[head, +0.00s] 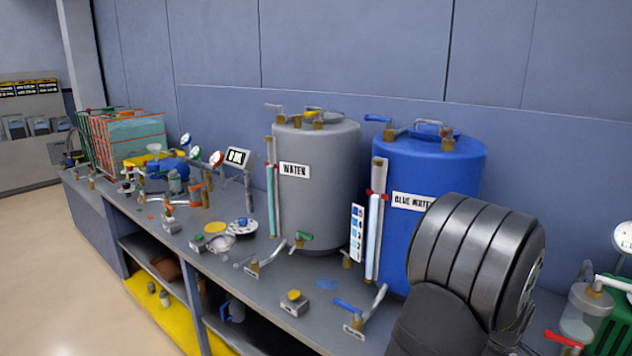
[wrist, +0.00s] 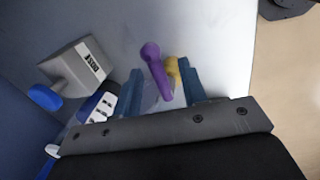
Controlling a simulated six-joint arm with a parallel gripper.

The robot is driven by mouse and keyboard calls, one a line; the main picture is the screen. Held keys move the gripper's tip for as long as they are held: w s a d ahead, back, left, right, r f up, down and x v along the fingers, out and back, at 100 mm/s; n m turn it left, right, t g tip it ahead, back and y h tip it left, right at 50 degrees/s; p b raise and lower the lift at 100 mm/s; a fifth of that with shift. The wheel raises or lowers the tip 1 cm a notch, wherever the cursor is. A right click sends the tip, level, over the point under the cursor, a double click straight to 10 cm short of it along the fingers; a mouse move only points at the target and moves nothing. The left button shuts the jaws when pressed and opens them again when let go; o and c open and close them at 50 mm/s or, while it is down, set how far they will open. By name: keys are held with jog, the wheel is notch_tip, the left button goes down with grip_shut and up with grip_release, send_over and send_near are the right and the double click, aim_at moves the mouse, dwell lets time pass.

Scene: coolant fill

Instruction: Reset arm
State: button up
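My gripper (wrist: 160,84) shows in the wrist view with its two blue fingers spread apart. A purple handle-like part (wrist: 152,58) and a yellow part (wrist: 173,70) appear between and beyond the fingers. I see no clear contact with either finger. In the head view my dark arm covers the lower right, and the gripper cannot be made out there. The grey WATER tank (head: 325,190) and the blue BLUE WATER tank (head: 425,165) stand upright on the grey bench (head: 255,318).
Valves, gauges and a yellow button box (head: 294,302) crowd the bench. A clear jar (head: 582,312) and red-handled valve (head: 563,339) stand at right. A grey box with a label (wrist: 82,68) and blue knob (wrist: 45,97) lie left in the wrist view. Floor is open at left.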

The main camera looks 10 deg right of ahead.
jog(key=shift+s+a+m, duration=0.15)
jog(key=shift+a+m, duration=0.15)
jog(key=shift+m, duration=0.7)
jog(key=o, duration=1.3)
jog(key=shift+o, duration=0.2)
notch_tip(320, 180, up, 18)
jog(key=w+d+m+g+y, duration=0.2)
jog(key=m, duration=1.3)
notch_tip(320, 180, down, 10)
jog(key=a, duration=0.1)
jog(key=shift+s+r, duration=0.15)
jog(key=shift+r, duration=0.05)
